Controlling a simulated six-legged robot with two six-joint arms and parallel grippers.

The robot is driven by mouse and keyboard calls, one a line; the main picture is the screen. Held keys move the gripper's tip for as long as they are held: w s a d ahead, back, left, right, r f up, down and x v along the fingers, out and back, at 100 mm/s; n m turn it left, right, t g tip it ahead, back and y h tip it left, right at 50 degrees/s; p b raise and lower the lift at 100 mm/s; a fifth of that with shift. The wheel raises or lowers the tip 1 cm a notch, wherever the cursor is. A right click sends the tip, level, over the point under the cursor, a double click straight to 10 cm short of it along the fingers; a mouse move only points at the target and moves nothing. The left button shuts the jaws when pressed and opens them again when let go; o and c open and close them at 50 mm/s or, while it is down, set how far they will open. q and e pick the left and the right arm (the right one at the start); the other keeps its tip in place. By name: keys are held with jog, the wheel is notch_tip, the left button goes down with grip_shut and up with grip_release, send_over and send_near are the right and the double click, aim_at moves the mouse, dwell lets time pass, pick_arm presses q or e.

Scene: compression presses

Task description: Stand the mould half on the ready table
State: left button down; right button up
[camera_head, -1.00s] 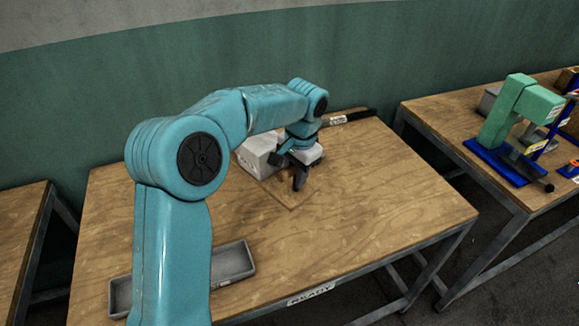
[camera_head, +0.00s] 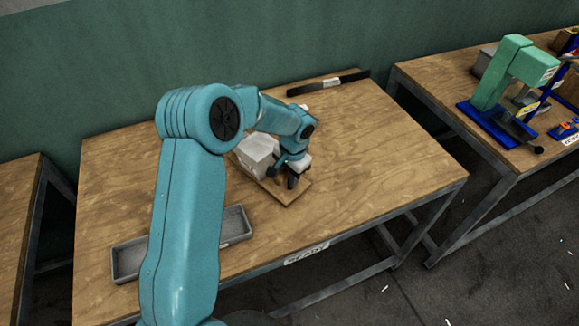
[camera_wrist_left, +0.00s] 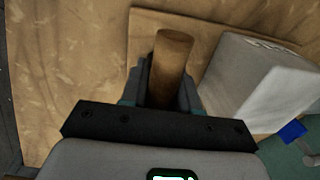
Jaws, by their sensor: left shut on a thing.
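The mould half appears to be a thin wooden plate (camera_head: 292,196) carrying a pale grey block (camera_head: 258,152) and a brown round handle. It is at the ready table (camera_head: 385,170), over the middle. In the left wrist view the handle (camera_wrist_left: 172,55) stands between the fingers and the block (camera_wrist_left: 262,82) is to its right, with raised marks on it. My left gripper (camera_head: 293,183) points down on the right of the block and is shut on the handle. I cannot tell whether the plate touches the tabletop. My right gripper is out of view.
A grey tray (camera_head: 131,259) lies at the front left, partly behind my arm. A black bar (camera_head: 352,77) lies along the back. The table's right side is clear. Another table at right holds a green and blue press (camera_head: 503,75).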

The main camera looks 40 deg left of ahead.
pick_arm(q)
jog(key=shift+r, duration=0.15)
jog(key=c, duration=1.3)
grip_release()
jog(key=shift+f, duration=0.2)
jog(key=o, duration=0.5)
jog(key=shift+c, duration=0.2)
jog(key=shift+s+r, duration=0.1)
jog(key=shift+r, duration=0.15)
jog(key=r, duration=0.7)
jog(key=d+r+b, duration=0.1)
jog(key=r, duration=0.2)
jog(key=shift+d+r, duration=0.1)
jog(key=shift+r, duration=0.3)
jog(key=shift+d+r, duration=0.1)
jog(key=shift+r, duration=0.4)
